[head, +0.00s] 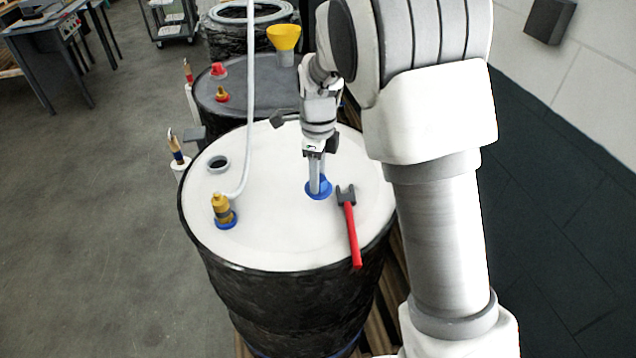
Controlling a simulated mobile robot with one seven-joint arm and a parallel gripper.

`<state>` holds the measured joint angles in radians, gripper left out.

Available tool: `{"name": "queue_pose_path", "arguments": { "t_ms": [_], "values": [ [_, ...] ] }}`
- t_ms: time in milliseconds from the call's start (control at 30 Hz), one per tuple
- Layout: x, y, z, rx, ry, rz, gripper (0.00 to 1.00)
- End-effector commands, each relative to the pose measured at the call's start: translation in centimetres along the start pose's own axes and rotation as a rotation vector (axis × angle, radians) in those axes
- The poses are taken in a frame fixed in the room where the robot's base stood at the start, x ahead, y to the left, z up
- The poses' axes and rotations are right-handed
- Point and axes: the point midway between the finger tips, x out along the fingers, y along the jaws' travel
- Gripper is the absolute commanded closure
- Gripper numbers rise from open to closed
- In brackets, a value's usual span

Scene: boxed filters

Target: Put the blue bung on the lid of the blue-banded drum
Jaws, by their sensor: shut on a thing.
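The blue bung (325,190) is at the right part of the white lid (275,240) of the near black drum (280,305). A bit of blue shows low on this drum's side. My gripper (316,182) points down and is shut on the bung from above. The fingers hide part of the bung. I cannot tell whether the bung touches the lid or hangs just over it. An open ringed hole (218,164) is at the lid's left.
A brass fitting (222,208) on a blue base, with a pale hose (249,110), stands on the lid's left. A red-handled tool (351,230) lies right of the bung. Behind stands a dark-lidded drum (240,92) with red caps and a yellow funnel (284,38).

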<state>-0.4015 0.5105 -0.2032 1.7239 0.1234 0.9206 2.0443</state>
Motion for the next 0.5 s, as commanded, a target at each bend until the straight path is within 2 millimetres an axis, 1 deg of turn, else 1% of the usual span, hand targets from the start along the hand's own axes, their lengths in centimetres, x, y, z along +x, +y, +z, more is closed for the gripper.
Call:
{"name": "queue_pose_path", "arguments": {
  "t_ms": [67,300,400,500],
  "values": [
    [0.3,-0.2,-0.1,-0.001,0.0,0.001,1.0],
    [3.6,-0.2,-0.1,-0.001,0.001,0.002,1.0],
    [4.2,-0.2,-0.1,-0.001,-0.001,0.0,1.0],
    [4.2,-0.2,0.0,-0.001,-0.001,-0.001,1.0]
  ]
}}
